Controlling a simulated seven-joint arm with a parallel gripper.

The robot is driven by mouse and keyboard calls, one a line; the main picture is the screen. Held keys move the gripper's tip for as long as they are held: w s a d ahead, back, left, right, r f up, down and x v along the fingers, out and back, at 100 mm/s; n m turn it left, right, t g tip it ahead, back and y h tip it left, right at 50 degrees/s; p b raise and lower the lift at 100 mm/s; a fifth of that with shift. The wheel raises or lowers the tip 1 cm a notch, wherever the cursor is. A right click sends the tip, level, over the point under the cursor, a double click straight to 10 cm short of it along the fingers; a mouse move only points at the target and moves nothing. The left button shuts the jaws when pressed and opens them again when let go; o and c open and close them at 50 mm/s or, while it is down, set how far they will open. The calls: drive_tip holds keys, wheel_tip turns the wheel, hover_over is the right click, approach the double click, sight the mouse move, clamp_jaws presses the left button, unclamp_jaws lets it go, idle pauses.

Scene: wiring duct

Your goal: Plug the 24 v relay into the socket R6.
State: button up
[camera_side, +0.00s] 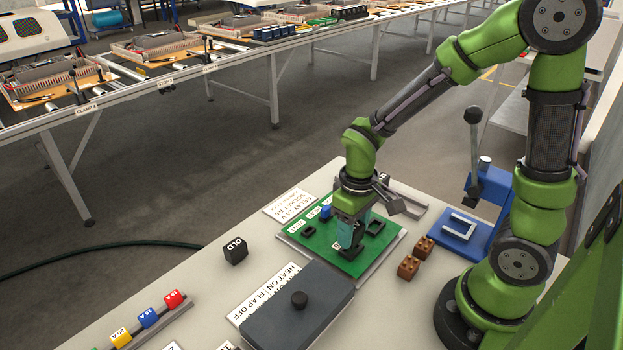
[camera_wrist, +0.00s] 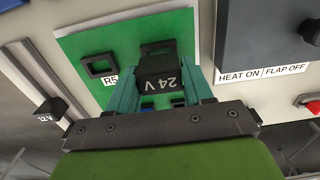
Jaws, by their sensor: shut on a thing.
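The 24 V relay (camera_wrist: 170,80) is a black block with white lettering. My gripper (camera_wrist: 168,92) is shut on it, with a teal finger on each side. In the side view my gripper (camera_side: 350,232) points down over the green board (camera_side: 314,237), and the relay is hard to make out there. In the wrist view a black-framed socket (camera_wrist: 157,47) shows just beyond the relay, partly hidden; its label cannot be read. Another square socket (camera_wrist: 98,66), beside the label R5, lies to the left. I cannot tell whether the relay touches a socket.
A dark grey cover with a knob (camera_side: 298,312) stands in front of the board. A black block marked OLD (camera_side: 235,250) lies left. Brown blocks (camera_side: 408,267) and a blue lever fixture (camera_side: 462,232) stand right. A 12 V block (camera_wrist: 50,110) shows in the wrist view.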

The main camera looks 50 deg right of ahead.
drive_tip(key=shift+f, duration=1)
drive_tip(key=o, duration=1.1)
drive_tip(key=shift+o, duration=0.2)
wheel_tip(320, 180, up, 17)
drive_tip(key=shift+f, duration=0.1)
drive_tip(key=s+r+m+t, duration=0.1)
drive_tip(key=t, duration=0.1)
drive_tip(key=s+a+r+m+t+y, duration=0.1)
drive_tip(key=s+t, duration=0.1)
drive_tip(key=s+r+m+t+y, duration=0.1)
drive_tip(key=m+t, duration=0.1)
drive_tip(key=t, duration=0.1)
drive_tip(key=shift+s+a+r, duration=0.15)
drive_tip(key=shift+s, duration=0.05)
